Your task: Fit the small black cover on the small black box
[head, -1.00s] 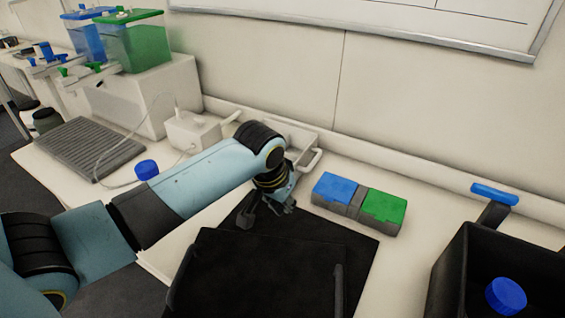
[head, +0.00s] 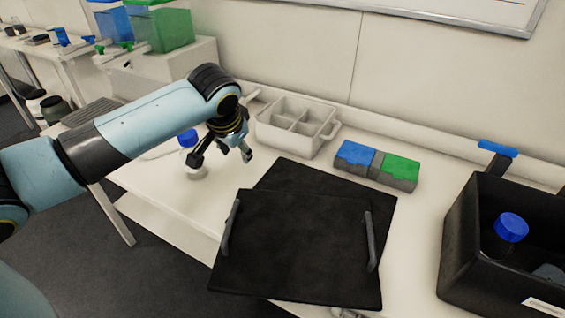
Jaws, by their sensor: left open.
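A flat black panel (head: 300,245) with two upright side handles lies at the table's front, overlapping a black mat (head: 335,195); it may be the black cover. An open black box (head: 470,235) stands at the right, cut by the picture edge, with a blue-capped bottle (head: 511,228) inside. No cover is on this box. My left gripper (head: 221,159) is open and empty, fingers down, left of the mat and apart from the panel. A blue-capped bottle (head: 188,138) stands behind its left finger, partly hidden. My right gripper is not in view.
A white divided caddy (head: 297,125) and a block with blue and green lids (head: 376,166) stand behind the mat. A blue-topped dark upright (head: 497,150) is behind the box. Bare table lies left of the mat and between mat and box.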

